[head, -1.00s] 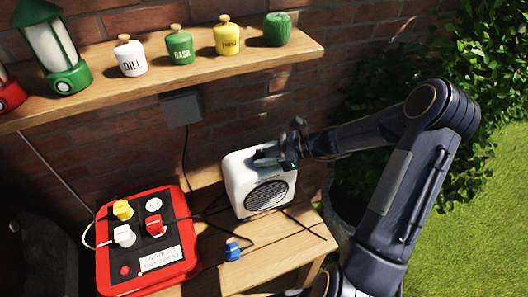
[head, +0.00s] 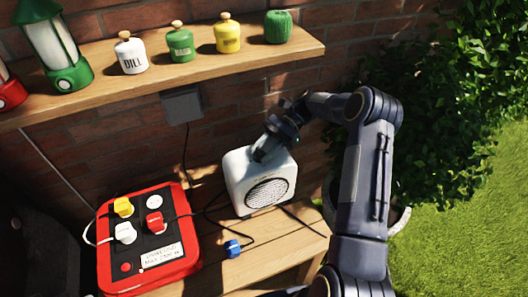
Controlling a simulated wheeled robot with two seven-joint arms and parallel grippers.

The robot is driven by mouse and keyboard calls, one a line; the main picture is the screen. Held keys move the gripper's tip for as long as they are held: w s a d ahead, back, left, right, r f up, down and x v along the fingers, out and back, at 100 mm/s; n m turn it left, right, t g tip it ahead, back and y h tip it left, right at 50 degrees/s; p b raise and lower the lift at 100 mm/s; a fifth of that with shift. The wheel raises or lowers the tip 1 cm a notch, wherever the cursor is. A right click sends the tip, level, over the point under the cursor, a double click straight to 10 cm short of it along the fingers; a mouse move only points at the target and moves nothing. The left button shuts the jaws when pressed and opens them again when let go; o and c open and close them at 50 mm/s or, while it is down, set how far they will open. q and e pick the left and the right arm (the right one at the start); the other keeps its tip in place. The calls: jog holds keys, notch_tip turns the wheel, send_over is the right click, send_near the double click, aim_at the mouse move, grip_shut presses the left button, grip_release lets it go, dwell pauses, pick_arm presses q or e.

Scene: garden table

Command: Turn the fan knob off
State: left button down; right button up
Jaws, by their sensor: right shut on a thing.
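The fan (head: 240,185) is a white box with a round grey grille on its front, standing on the lower wooden bench. My right gripper (head: 262,152) reaches down from above onto the top of the fan, and its fingers are shut there. The fan knob is hidden between and behind the fingers, so its setting cannot be seen. My left gripper is out of view.
A red power board (head: 185,262) with plugs lies left of the fan. A blue plug (head: 233,249) and dark cables lie between them. Above, a wooden shelf (head: 205,75) holds jars and lanterns against the brick wall.

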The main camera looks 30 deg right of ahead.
aim_at(262, 152)
jog(key=shift+w+n+g, duration=0.1)
jog(key=shift+n+g, duration=0.4)
jog(key=shift+g, duration=0.1)
jog(key=o, duration=1)
jog(key=b+v, duration=0.1)
jog(key=v, duration=0.3)
jog(key=shift+w+d, duration=0.15)
jog(key=shift+d, duration=0.05)
jog(key=d+r+p, duration=0.2)
jog(key=p, duration=0.1)
jog(key=shift+w, duration=0.35)
jog(key=shift+w+d+f+p, duration=0.1)
jog(key=shift+d+p, duration=0.35)
jog(key=shift+p, duration=0.1)
jog(key=shift+f, duration=0.1)
